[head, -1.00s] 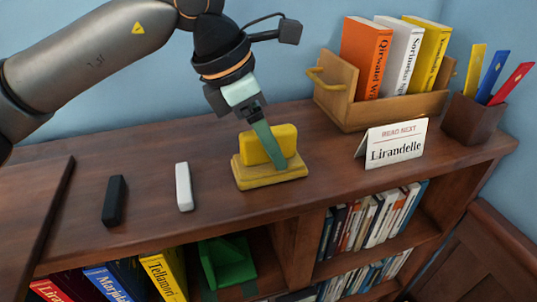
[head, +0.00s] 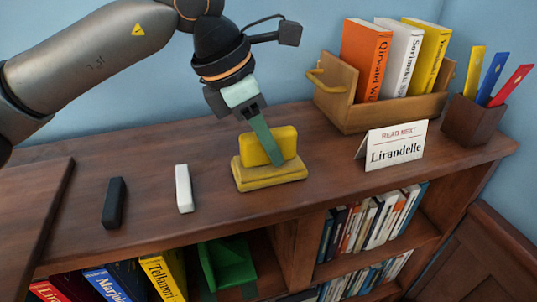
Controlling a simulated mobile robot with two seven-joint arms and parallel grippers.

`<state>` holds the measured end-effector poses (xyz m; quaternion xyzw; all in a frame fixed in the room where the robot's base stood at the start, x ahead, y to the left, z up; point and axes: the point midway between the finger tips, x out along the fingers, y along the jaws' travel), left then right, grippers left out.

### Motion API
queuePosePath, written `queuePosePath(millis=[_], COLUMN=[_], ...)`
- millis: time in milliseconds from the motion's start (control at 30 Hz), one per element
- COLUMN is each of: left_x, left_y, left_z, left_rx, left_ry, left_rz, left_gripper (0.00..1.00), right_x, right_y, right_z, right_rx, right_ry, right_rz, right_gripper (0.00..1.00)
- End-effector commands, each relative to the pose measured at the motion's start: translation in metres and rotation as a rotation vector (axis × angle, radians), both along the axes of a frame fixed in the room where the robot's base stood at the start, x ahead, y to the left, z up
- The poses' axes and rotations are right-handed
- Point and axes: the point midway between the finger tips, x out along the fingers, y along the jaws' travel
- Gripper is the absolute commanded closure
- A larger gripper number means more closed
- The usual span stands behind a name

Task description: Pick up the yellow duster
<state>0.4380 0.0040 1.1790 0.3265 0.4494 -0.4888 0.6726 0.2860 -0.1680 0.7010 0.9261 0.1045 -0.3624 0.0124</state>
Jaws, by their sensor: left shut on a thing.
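The yellow duster stands on top of the bookcase (head: 320,195). It has a wide, flat lower part (head: 268,178) and a narrower yellow block (head: 288,137) above it. My left gripper (head: 272,155) comes down from above, with its green finger across the front of the upper block. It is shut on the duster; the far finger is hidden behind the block. The duster is upright, and its lower part appears to be at the bookcase top. My right gripper does not show.
A black block (head: 114,203) and a white block (head: 184,188) stand to the left. A "Lirandelle" sign (head: 393,146), a wooden book box (head: 395,113) and a brown cup of coloured strips (head: 472,121) stand to the right.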

Motion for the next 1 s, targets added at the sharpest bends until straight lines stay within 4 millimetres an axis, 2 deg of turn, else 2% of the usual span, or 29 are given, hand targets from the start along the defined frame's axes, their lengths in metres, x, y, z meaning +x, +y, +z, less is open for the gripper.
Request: queuePosePath(millis=[267,467,767,1000], left_x=[0.0,-0.001,-0.049,-0.096], left_y=[0.0,0.0,0.02,0.041], left_z=[0.008,0.034,0.094,0.114], left_rx=[-0.001,-0.002,-0.001,-0.002], left_ry=[-0.002,-0.003,-0.006,-0.004], left_rz=[-0.001,0.0,-0.001,-0.001], left_gripper=[1.0,1.0,1.0,1.0], right_x=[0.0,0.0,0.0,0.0], right_y=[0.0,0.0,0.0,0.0], right_z=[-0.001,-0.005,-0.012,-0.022], right_rx=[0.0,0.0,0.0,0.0], right_ry=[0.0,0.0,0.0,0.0], right_rz=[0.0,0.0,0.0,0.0], right_gripper=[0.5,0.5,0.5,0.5])
